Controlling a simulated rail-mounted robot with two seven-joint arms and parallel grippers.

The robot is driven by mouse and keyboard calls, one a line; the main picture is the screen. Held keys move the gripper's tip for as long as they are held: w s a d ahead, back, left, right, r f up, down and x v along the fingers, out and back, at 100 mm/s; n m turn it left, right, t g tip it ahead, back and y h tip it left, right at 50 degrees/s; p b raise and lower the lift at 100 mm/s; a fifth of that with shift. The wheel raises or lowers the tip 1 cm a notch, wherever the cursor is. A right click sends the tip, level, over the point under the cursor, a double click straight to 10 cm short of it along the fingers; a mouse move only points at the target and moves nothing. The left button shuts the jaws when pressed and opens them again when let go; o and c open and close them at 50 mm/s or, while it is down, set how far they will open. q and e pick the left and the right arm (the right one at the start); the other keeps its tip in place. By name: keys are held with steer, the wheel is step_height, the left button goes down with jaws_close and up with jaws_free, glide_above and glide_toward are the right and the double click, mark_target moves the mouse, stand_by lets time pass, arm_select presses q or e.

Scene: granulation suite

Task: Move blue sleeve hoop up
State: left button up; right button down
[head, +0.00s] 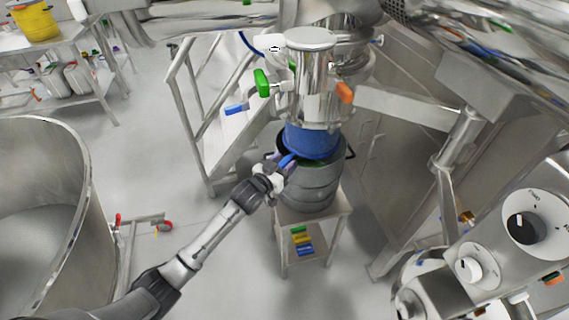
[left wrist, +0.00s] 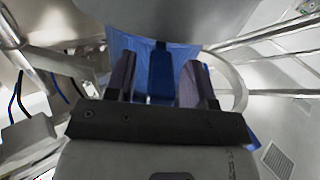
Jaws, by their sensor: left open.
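The blue sleeve (head: 312,141) hangs below the shiny steel outlet and reaches into the top of a grey drum (head: 308,190). My left gripper (head: 284,162) is at the left side of the sleeve's lower end, near the drum's rim. In the left wrist view, my left gripper (left wrist: 160,84) is open, with a blue tab (left wrist: 161,72) between its two fingers. The blue sleeve (left wrist: 195,54) shows behind the tab. A pale curved ring (left wrist: 239,88) shows at the right; I cannot tell if it is the hoop or the drum's rim. My right gripper is not in view.
The drum stands on a small steel stand (head: 285,232). A green handle (head: 262,82) and an orange handle (head: 345,92) stick out beside the outlet. A steel railing (head: 196,135) stands left of it, and a large steel bowl (head: 85,190) at far left.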

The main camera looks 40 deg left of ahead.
arm_select(q)
steer(key=shift+w, duration=0.15)
steer(key=shift+c, duration=0.5)
jaws_close()
